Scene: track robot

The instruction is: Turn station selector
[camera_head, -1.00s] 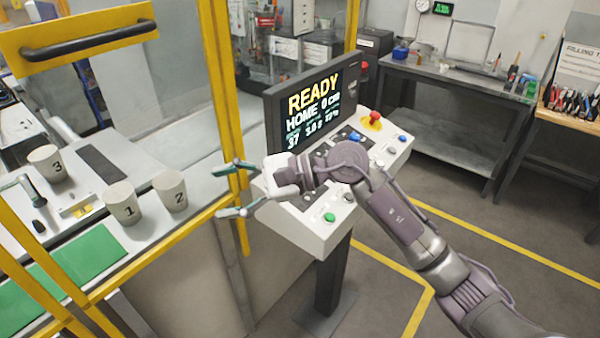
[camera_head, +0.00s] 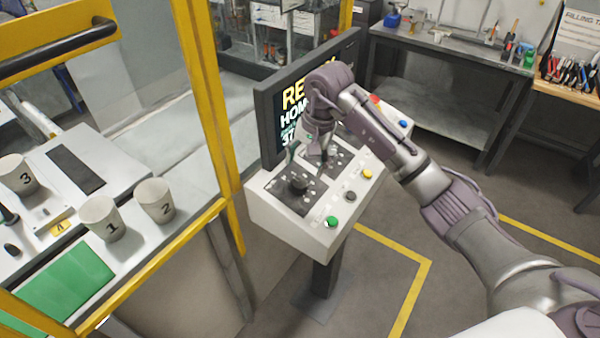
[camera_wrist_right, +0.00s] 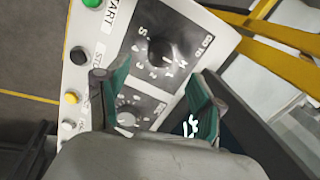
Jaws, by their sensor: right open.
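The station selector is a black knob (camera_head: 299,184) on a dark plate on the sloped control panel (camera_head: 284,220). In the right wrist view the knob (camera_wrist_right: 161,51) shows with "GO TO" and a ring of marks around it, M and numbers. My right gripper (camera_head: 308,162) points down over the panel, just behind the knob in the head view. In the wrist view its two green-padded fingers (camera_wrist_right: 158,82) are spread with nothing between them, and the knob lies beyond the tips, apart from them. My left gripper is not in view.
A second dial (camera_wrist_right: 126,118) sits beside the selector. Green (camera_head: 331,221), black and yellow buttons line the panel's front edge. The screen (camera_head: 290,110) rises close behind my gripper, partly hidden by my arm. A yellow frame post (camera_head: 205,90) and numbered cups (camera_head: 103,218) are at left.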

